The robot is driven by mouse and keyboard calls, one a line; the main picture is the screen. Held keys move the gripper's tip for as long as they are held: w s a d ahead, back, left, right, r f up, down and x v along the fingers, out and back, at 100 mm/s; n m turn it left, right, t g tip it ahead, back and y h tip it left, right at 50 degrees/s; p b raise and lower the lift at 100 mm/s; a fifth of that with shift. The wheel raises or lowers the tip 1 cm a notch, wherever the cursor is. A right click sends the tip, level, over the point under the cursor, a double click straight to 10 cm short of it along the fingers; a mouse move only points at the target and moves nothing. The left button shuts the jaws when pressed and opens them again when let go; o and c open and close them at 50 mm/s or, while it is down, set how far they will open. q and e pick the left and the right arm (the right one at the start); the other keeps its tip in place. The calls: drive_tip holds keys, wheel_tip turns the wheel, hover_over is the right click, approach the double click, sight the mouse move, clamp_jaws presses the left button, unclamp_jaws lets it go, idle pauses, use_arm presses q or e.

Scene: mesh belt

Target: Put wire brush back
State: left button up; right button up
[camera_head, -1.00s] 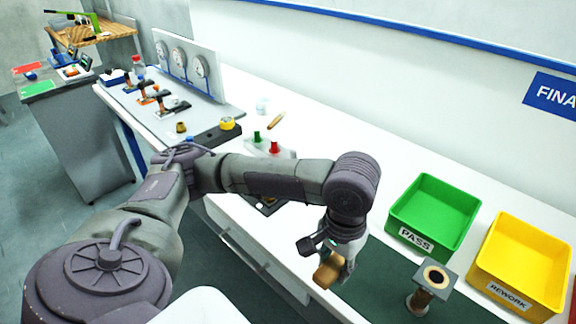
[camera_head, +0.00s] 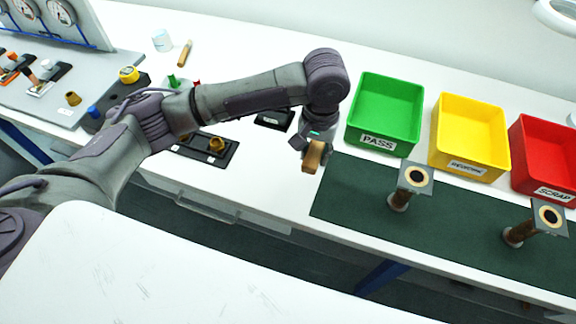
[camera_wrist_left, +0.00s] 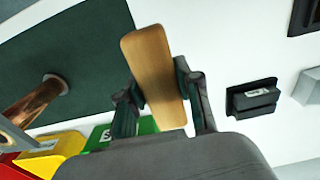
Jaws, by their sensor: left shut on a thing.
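My left gripper (camera_head: 316,148) is shut on a tan wooden block (camera_head: 313,157), which I take to be the wire brush. It is held above the white bench, near the left end of the dark green mat (camera_head: 350,190). In the left wrist view the wooden block (camera_wrist_left: 153,75) lies between both fingers of the gripper (camera_wrist_left: 163,103); no bristles show. A small black holder (camera_head: 273,117) sits on the bench just left of and behind the gripper; it also shows in the left wrist view (camera_wrist_left: 252,98). My right gripper is not in view.
Green (camera_head: 385,105), yellow (camera_head: 470,130) and red (camera_head: 545,160) bins line the back right. Two upright copper-coloured parts with square tops (camera_head: 412,180) (camera_head: 535,225) stand on the mat. A black tray (camera_head: 215,160) with a brass fitting lies left of the gripper.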

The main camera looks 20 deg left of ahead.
use_arm(q)
drive_tip(key=p, duration=0.1)
hover_over(288, 176)
wheel_tip(288, 176, down, 3)
drive_tip(key=shift+f, duration=0.1)
drive_tip(key=shift+s+f, duration=0.1)
drive_tip(key=shift+f, duration=0.1)
wheel_tip(288, 176, down, 3)
drive_tip(key=shift+f+p, duration=0.2)
drive_tip(key=shift+p, duration=0.35)
drive_tip(key=shift+f, duration=0.25)
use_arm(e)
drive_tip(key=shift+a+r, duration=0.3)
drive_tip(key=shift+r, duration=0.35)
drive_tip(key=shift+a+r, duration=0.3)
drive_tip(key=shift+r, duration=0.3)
use_arm(q)
drive_tip(key=shift+f, duration=0.1)
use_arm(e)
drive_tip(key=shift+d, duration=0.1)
use_arm(q)
drive_tip(key=o, duration=1)
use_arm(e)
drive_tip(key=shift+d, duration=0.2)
